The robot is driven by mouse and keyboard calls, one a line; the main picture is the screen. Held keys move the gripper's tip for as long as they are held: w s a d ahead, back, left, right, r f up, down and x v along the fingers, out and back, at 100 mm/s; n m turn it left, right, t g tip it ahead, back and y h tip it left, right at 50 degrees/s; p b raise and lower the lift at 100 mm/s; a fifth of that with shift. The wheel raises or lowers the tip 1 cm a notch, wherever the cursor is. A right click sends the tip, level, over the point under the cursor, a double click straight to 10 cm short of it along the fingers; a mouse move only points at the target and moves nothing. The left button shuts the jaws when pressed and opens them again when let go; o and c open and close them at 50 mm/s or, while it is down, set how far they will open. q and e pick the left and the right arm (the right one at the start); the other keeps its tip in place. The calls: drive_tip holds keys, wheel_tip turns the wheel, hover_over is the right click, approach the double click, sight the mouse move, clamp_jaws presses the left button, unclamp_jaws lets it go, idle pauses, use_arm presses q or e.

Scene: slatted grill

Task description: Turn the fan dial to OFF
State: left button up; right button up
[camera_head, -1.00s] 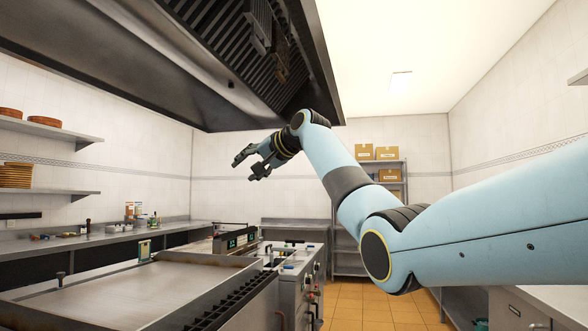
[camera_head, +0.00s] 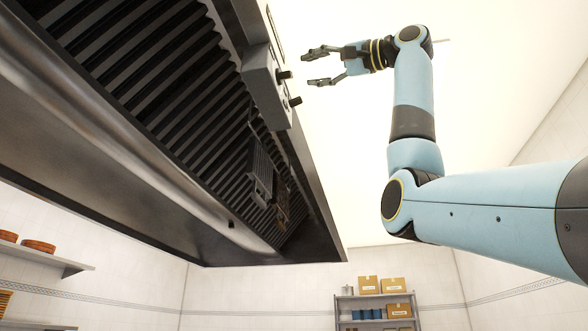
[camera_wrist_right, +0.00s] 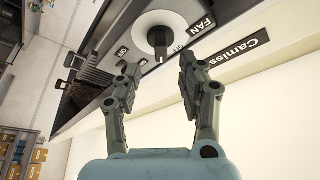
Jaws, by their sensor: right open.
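The fan dial (camera_wrist_right: 159,38) is a dark knob on a round white plate, next to a FAN label, in the right wrist view. Small markings around it are hard to read. In the head view two dark knobs, an upper one (camera_head: 284,75) and a lower one (camera_head: 295,101), stick out of a grey box on the hood's side; I cannot tell which is the fan dial. My right gripper (camera_head: 311,68) is open and empty, pointing at that box with a gap. In the right wrist view its fingers (camera_wrist_right: 159,64) stand apart just below the dial. My left gripper is not in view.
The large slatted hood (camera_head: 140,90) fills the left and overhangs the space. A Camiss label (camera_wrist_right: 240,48) is on the panel beside the dial. A shelf with cardboard boxes (camera_head: 368,285) stands at the far wall. Open room lies right of the hood.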

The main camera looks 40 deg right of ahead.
sight(292, 74)
drive_tip(key=p+x, duration=0.2)
drive_tip(key=x, duration=0.3)
drive_tip(key=shift+s+a+r, duration=0.1)
drive_tip(key=shift+s+r, duration=0.05)
drive_tip(key=shift+w+a, duration=0.2)
drive_tip(key=shift+w, duration=0.45)
clamp_jaws()
